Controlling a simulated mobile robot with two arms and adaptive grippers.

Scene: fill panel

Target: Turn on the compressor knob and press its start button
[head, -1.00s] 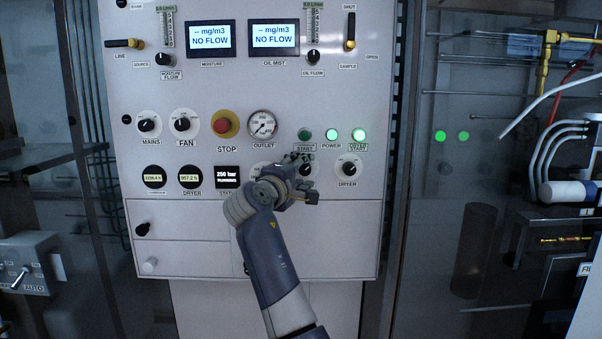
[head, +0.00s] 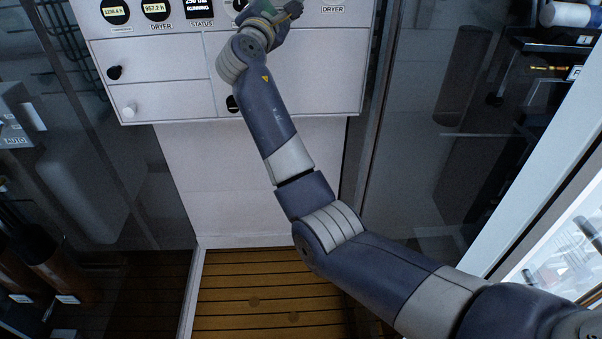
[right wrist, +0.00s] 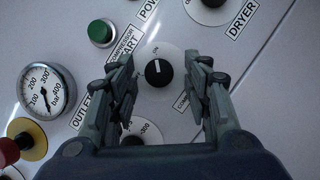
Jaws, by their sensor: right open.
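In the right wrist view the compressor knob (right wrist: 158,72), black on a pale round plate, sits between the fingers of my right gripper (right wrist: 162,70). The fingers are open with a gap on each side of the knob. Its white mark points toward the ON label. The green start button (right wrist: 101,32) is up and left of the knob, outside the fingers, beside the left finger. In the head view my right gripper (head: 291,9) is at the top edge and mostly cut off. My left gripper is not in view.
The dryer knob (right wrist: 214,1) is at the top of the right wrist view. The outlet gauge (right wrist: 42,90) and the red stop button (right wrist: 8,152) are at its left. In the head view the status display (head: 199,8) reads RUNNING. Wooden floor (head: 265,300) lies below the panel.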

